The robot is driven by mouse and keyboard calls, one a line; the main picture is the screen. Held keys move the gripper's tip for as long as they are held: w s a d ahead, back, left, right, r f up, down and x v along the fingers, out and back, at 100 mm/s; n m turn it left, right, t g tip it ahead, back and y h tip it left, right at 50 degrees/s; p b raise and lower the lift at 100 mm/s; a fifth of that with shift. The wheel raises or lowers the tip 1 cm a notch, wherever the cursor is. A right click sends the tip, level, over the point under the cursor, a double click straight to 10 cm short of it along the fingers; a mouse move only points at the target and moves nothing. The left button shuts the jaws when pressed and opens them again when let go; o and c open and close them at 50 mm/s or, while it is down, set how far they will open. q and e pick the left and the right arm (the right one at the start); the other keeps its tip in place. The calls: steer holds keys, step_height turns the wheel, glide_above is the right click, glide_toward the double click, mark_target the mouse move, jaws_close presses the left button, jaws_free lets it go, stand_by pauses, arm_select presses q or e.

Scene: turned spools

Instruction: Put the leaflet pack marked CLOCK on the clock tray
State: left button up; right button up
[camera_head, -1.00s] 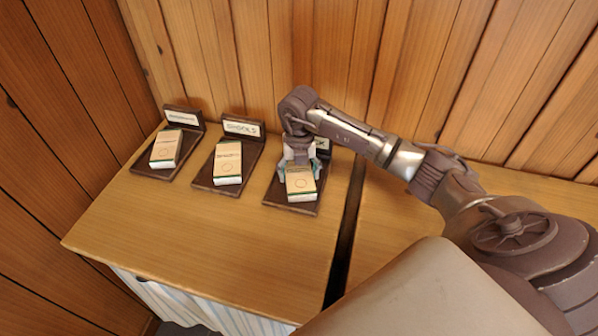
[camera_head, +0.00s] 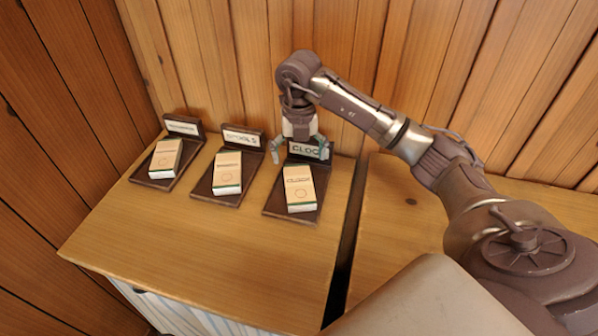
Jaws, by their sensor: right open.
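The leaflet pack (camera_head: 299,187), white and tan with a green edge, lies on the dark clock tray (camera_head: 272,206), the rightmost of the trays. The print on the pack is too small to read surely. My right gripper (camera_head: 299,152) is open and empty, above and behind the pack, near the label, with a finger to either side. It is apart from the pack. My left gripper is not in view.
Two more dark trays stand to the left, each with a pack: the middle pack (camera_head: 227,172) under a label like "SPOOLS", and the left pack (camera_head: 165,158). The wooden table (camera_head: 200,245) is clear in front. A dark gap (camera_head: 349,225) runs right of the clock tray.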

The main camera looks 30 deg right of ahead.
step_height(320, 180, up, 3)
steer(key=shift+f, duration=0.2)
stand_by(0.4)
